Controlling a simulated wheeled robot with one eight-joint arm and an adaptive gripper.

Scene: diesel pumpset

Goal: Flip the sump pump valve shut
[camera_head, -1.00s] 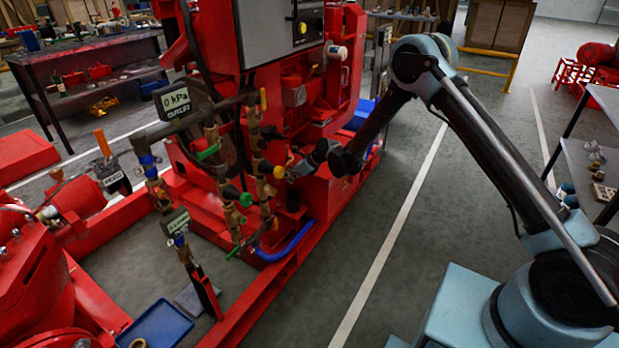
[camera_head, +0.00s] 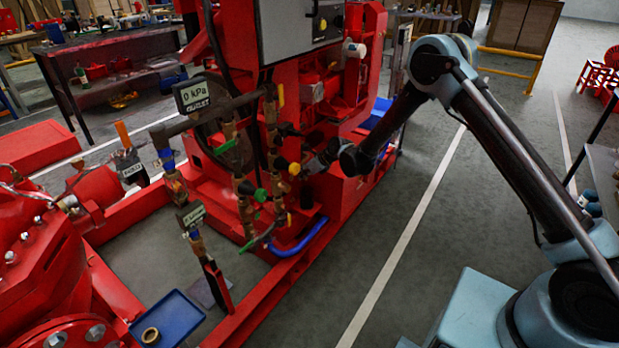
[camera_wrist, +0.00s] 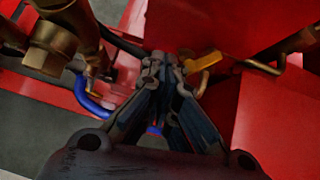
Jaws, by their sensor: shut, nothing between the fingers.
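My gripper (camera_wrist: 166,68) is shut and empty, its fingertips together low beside the red pumpset. In the wrist view an orange-yellow lever handle (camera_wrist: 203,63) lies just right of the fingertips; whether they touch cannot be told. In the head view my gripper (camera_head: 312,166) is beside the brass valve pipework, close to a yellow knob (camera_head: 294,168). Green handles (camera_head: 261,195) sit on the same pipework. An orange lever (camera_head: 122,133) stands upright farther left. No readable label shows which one is the sump pump valve.
A brass fitting (camera_wrist: 50,45) is at upper left in the wrist view. A blue pipe (camera_wrist: 90,100) curves beside the fingers. Red panels stand close on the right. A blue tray (camera_head: 168,318) lies at lower left. The grey floor right of the pumpset is clear.

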